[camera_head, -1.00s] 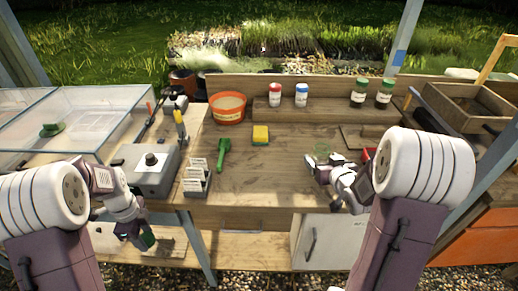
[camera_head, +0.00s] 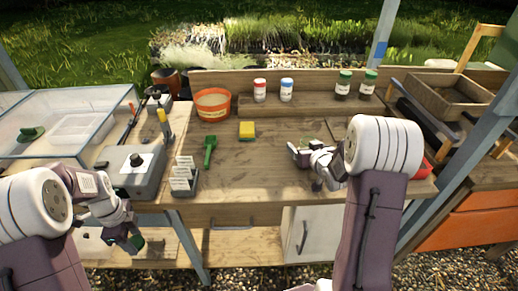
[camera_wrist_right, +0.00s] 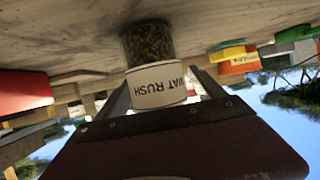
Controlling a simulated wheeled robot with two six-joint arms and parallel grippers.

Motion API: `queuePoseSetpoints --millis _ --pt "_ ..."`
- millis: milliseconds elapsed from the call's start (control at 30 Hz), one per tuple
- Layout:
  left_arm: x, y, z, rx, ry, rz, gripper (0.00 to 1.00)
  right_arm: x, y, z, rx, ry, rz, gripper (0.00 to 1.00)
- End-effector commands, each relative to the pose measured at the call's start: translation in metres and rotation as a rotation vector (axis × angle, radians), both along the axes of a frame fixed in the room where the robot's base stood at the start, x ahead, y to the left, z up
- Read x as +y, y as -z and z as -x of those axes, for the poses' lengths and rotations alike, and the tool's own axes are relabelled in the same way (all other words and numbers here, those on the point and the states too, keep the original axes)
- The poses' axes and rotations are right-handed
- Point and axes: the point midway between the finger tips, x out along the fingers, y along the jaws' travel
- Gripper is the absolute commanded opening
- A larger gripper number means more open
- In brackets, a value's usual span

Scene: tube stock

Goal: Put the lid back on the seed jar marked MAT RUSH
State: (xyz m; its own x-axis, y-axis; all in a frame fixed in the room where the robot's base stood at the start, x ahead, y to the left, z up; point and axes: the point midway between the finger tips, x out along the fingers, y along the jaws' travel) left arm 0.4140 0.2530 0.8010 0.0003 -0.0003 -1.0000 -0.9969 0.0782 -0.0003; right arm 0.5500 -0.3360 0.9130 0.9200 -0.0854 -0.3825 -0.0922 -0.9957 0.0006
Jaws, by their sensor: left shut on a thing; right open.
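The seed jar in the right wrist view (camera_wrist_right: 148,44) holds brown seeds and carries a white label reading MAT RUSH. That view is upside down; the jar stands on the bench, between my right gripper's spread fingers (camera_wrist_right: 162,88). In the head view the jar (camera_head: 307,143) is a faint, pale green shape beside my right gripper (camera_head: 300,155), partly hidden by it; its mouth is not clear. My left gripper (camera_head: 135,240) is low at the left, in front of the bench edge, shut on a green lid (camera_head: 140,243) that is mostly hidden by the fingers.
Capped jars (camera_head: 343,84) stand on the back shelf.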

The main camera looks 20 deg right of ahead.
Motion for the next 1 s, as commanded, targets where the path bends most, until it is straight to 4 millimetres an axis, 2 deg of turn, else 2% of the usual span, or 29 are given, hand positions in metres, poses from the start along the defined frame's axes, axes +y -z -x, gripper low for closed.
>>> queuePoseSetpoints --millis 100,133,400,733,867,1000 --pt "0.000 0.000 0.000 0.000 0.000 0.000 0.08 0.000 0.000 0.000 0.000 0.000 0.000 0.79" --pt "0.000 0.000 0.000 0.000 0.000 0.000 0.08 0.000 0.000 0.000 0.000 0.000 0.000 0.76" --pt "0.000 0.000 0.000 0.000 0.000 0.000 0.08 0.000 0.000 0.000 0.000 0.000 0.000 0.01" --pt "0.000 -0.002 0.000 0.000 0.000 0.000 0.08 0.000 -0.007 0.000 -0.003 0.000 0.000 0.00" --pt "0.000 -0.008 0.000 0.000 0.000 0.000 0.08 0.000 -0.023 0.000 -0.005 0.000 0.001 0.00" --pt "0.000 -0.018 0.000 0.000 0.000 0.000 0.08 -0.004 -0.050 0.001 -0.005 0.003 0.002 0.00"
